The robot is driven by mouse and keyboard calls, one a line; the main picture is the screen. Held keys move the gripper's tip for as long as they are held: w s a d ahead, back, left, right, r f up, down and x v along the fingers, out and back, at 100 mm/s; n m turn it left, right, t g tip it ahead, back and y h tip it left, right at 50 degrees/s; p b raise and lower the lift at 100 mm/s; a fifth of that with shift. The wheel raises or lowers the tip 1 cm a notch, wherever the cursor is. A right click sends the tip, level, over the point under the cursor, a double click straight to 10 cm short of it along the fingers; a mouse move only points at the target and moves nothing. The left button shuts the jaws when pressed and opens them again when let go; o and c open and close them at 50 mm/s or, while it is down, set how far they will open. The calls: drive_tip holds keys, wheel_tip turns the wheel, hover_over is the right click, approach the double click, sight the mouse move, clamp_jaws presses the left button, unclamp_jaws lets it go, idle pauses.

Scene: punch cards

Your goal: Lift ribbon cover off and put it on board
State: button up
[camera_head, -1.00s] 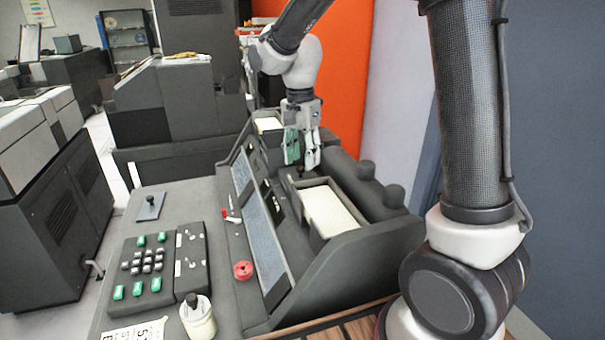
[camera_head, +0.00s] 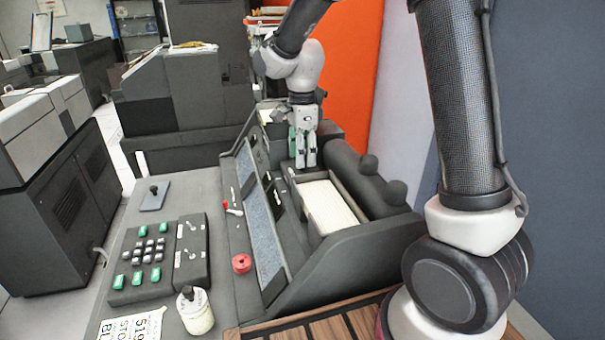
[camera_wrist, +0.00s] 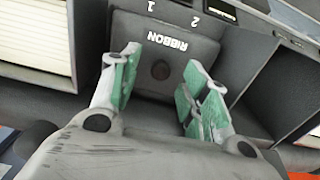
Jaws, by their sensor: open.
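The ribbon cover (camera_wrist: 172,38) is a dark grey panel marked "RIBBON" with a round dark knob (camera_wrist: 161,70) on it, in the wrist view. My gripper (camera_wrist: 155,85) is open, with its green-padded fingers apart on either side of the knob as seen in that view. I cannot tell whether the fingers touch the cover. In the head view my gripper (camera_head: 303,160) points down over the machine between its two card trays, and it hides most of the cover. The board may be the wooden slatted surface (camera_head: 335,326) at the bottom of the head view.
A tray of cream cards (camera_head: 328,207) lies in front of my gripper.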

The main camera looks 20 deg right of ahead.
drive_tip(key=shift+w+f, duration=0.1)
drive_tip(key=shift+f, duration=1.3)
clamp_jaws()
drive_tip(key=shift+r, duration=0.15)
wheel_tip(320, 180, up, 22)
